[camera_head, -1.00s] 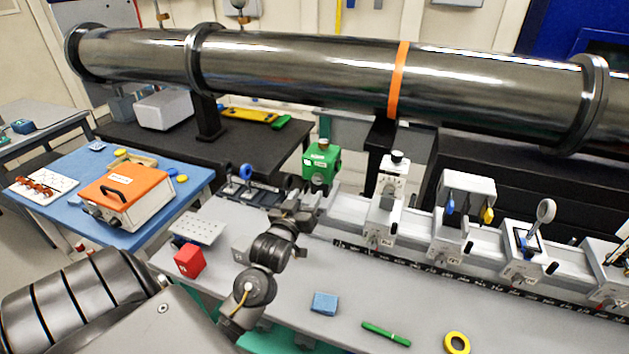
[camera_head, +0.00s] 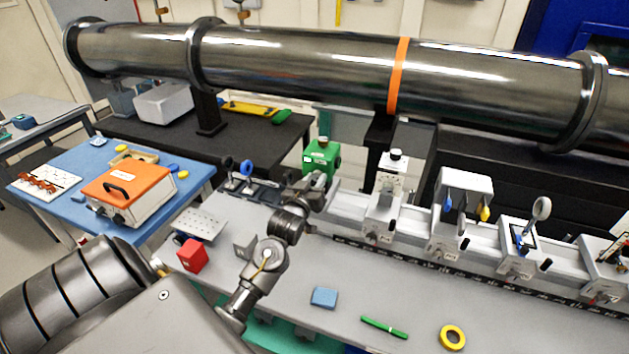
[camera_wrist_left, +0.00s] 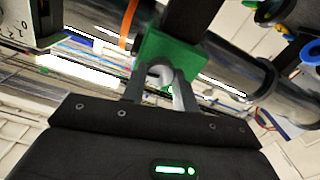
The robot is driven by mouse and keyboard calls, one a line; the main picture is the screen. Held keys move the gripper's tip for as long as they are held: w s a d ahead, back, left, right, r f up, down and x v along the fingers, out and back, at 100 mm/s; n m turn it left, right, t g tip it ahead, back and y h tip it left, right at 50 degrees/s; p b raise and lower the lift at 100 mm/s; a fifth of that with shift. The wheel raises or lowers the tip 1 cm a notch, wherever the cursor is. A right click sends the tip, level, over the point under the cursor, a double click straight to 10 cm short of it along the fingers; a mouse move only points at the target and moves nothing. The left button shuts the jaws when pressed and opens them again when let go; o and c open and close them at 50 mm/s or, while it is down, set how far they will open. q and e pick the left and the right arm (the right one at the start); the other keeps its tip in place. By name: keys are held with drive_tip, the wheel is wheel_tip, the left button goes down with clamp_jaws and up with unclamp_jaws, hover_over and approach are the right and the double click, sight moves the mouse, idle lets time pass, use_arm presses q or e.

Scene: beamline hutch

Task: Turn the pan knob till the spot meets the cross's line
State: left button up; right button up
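The green box (camera_head: 320,160) stands at the left end of the white rail. My left gripper (camera_head: 316,186) is at its near side, pointing towards it. In the left wrist view the green box (camera_wrist_left: 168,48) is straight ahead of the fingertips. The two fingers (camera_wrist_left: 160,80) are apart, with a pale round part (camera_wrist_left: 160,71), perhaps the pan knob, between them. I cannot make out whether they touch it. No knob label, light spot or cross is legible in these frames. My right gripper is not in view.
A rail (camera_head: 350,205) with several optic mounts runs right. A red cube (camera_head: 192,256), blue block (camera_head: 324,297), green pen (camera_head: 384,327) and yellow ring (camera_head: 452,337) lie on the grey bench. A large dark pipe (camera_head: 300,70) crosses behind. Small mounts with blue parts (camera_head: 246,168) stand left.

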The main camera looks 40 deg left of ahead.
use_arm(q)
drive_tip(key=c, duration=0.4)
drive_tip(key=shift+o, duration=0.2)
drive_tip(key=shift+r+p, duration=0.1)
drive_tip(key=shift+p, duration=0.2)
drive_tip(key=shift+m+p, duration=0.35)
drive_tip(key=shift+m, duration=0.35)
drive_tip(key=o, duration=1)
drive_tip(key=shift+c, duration=0.2)
